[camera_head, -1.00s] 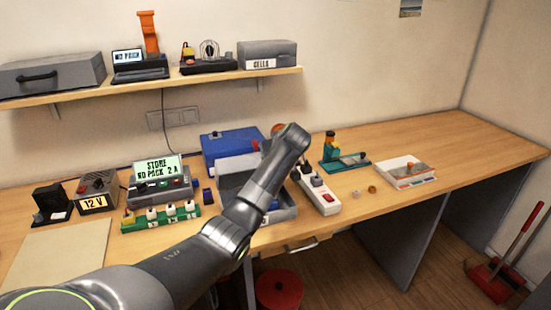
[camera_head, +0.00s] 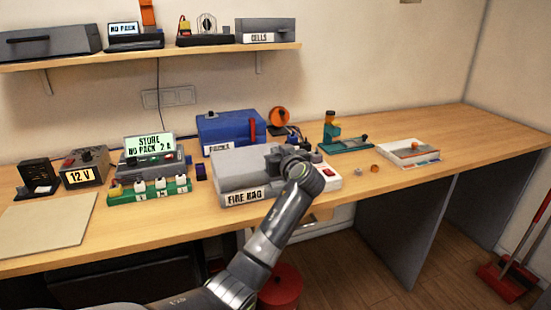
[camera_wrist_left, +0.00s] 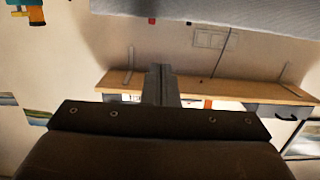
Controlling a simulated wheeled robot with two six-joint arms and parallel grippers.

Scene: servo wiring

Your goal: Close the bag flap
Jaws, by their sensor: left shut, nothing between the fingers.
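The grey fire bag (camera_head: 232,184) stands near the middle of the workbench, with its FIRE BAG label facing front. Its grey flap (camera_head: 236,160) lies over the top; I cannot tell whether it sits flush all around. My left gripper (camera_head: 272,157) is at the bag's right side, by the flap, partly hidden by my own wrist. In the left wrist view its fingers (camera_wrist_left: 163,86) are together and empty, and a grey surface, probably the bag, spans the top. My right gripper is not in view.
A blue packs box (camera_head: 228,130) stands behind the bag. The charger (camera_head: 150,160) stands farther left.

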